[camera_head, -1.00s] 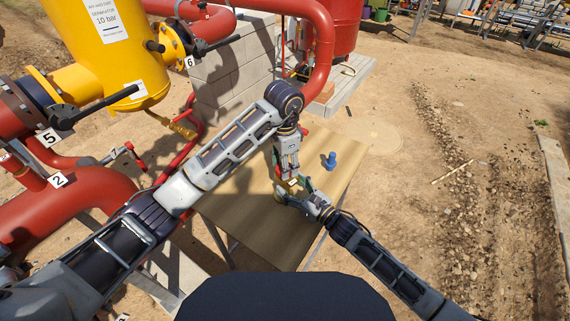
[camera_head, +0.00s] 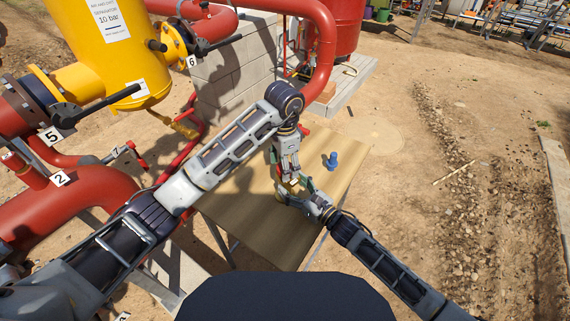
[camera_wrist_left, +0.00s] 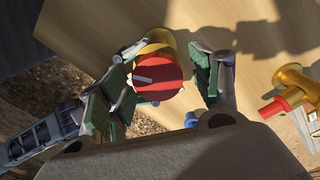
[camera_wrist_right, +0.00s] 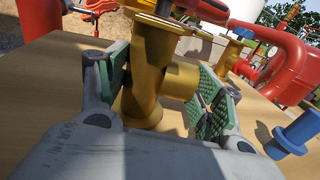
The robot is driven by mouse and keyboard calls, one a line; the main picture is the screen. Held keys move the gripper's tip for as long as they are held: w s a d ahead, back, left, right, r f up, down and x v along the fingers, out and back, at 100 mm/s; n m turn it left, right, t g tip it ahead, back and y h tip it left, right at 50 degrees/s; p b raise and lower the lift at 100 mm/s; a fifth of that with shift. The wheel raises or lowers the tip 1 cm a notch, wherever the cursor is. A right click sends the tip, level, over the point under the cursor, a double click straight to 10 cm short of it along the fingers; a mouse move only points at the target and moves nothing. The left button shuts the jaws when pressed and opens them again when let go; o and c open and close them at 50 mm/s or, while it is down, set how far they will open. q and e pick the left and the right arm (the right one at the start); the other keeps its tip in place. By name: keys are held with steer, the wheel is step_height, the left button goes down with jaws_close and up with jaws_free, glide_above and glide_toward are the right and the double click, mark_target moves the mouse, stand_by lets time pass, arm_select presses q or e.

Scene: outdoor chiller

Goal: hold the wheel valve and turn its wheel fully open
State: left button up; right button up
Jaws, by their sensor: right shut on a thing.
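The wheel valve has a brass body (camera_wrist_right: 150,70) and a red wheel (camera_wrist_left: 158,78). In the right wrist view the body stands upright with a side outlet pointing right. My right gripper (camera_wrist_right: 165,92) is shut on this body, a pad on either side. In the head view my right gripper (camera_head: 298,196) is at the table, under my left gripper (camera_head: 287,172). In the left wrist view the red wheel lies between the green pads of my left gripper (camera_wrist_left: 165,95). A gap shows between the wheel and the right-hand pad, so it is open. The head view mostly hides the valve.
The wooden table (camera_head: 240,215) is under both grippers. A blue fitting (camera_head: 330,160) stands on it to the right. A brass piece with a red end (camera_wrist_left: 290,90) lies at the right of the left wrist view. Red pipes (camera_head: 85,205) and a yellow tank (camera_head: 110,50) stand left.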

arm_select(q)
steer(key=shift+d+r, duration=0.2)
steer(key=shift+s+d+r+m+h, duration=0.1)
steer(key=shift+d+r+m+h, duration=0.2)
steer(key=shift+r, duration=0.15)
steer(key=shift+d+r+m+h, duration=0.2)
steer(key=shift+r+h, duration=0.1)
steer(key=shift+r, duration=0.1)
steer(key=shift+s+d+r+m+h, duration=0.15)
steer(key=shift+d+r+m+h, duration=0.05)
steer(key=shift+r+m+h, duration=0.1)
steer(key=s+d+r+m+h, duration=0.3)
steer(key=s+r+m+h, duration=0.15)
steer(key=r, duration=0.35)
steer(key=n+t+h, duration=0.4)
steer(key=t+h, duration=0.1)
steer(key=h, duration=0.6)
glide_toward(290, 168)
steer(key=a, duration=0.2)
steer(key=shift+s+a+f+t, duration=0.1)
steer(key=shift+s+a+t, duration=0.15)
steer(key=shift+a, duration=0.4)
steer(key=shift+d, duration=0.1)
